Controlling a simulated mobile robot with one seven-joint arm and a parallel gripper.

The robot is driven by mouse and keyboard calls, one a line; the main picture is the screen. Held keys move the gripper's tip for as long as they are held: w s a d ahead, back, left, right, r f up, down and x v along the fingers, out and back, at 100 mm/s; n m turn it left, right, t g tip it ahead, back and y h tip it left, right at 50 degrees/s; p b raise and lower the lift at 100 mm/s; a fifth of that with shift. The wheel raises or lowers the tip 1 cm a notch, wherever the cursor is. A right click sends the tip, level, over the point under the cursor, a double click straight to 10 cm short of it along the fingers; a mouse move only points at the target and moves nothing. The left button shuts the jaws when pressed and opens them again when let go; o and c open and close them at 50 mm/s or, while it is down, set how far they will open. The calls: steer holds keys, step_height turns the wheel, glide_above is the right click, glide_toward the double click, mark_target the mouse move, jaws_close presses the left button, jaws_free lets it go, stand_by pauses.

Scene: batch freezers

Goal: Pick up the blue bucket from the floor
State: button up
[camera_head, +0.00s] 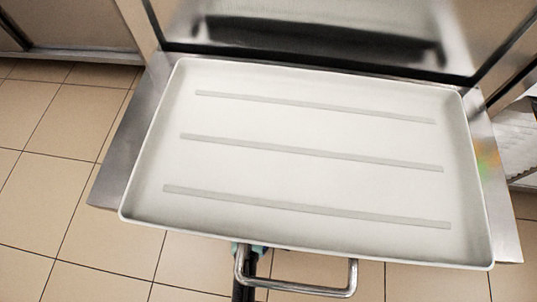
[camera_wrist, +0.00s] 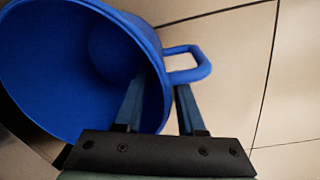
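The blue bucket (camera_wrist: 60,75) fills the left of the wrist view, its open mouth and inside facing the camera. Its blue loop handle (camera_wrist: 203,68) sticks out to the right from the rim. My gripper (camera_wrist: 161,82) is open at the bucket's right side. One finger overlaps the bucket's mouth and the other is outside the wall, just below the handle. The bucket's wall shows between the fingers. I cannot tell whether either finger touches it. The bucket is not seen in the head view, where a tray covers much of the floor.
In the head view, a white tray (camera_head: 300,125) with grey strips lies on a metal surface (camera_head: 118,160). A metal bar handle (camera_head: 295,287) juts out below its front edge. A steel appliance (camera_head: 330,15) stands behind. Tiled floor (camera_head: 50,150) is clear at the left.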

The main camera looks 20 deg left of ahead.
jaws_close()
stand_by(1.3)
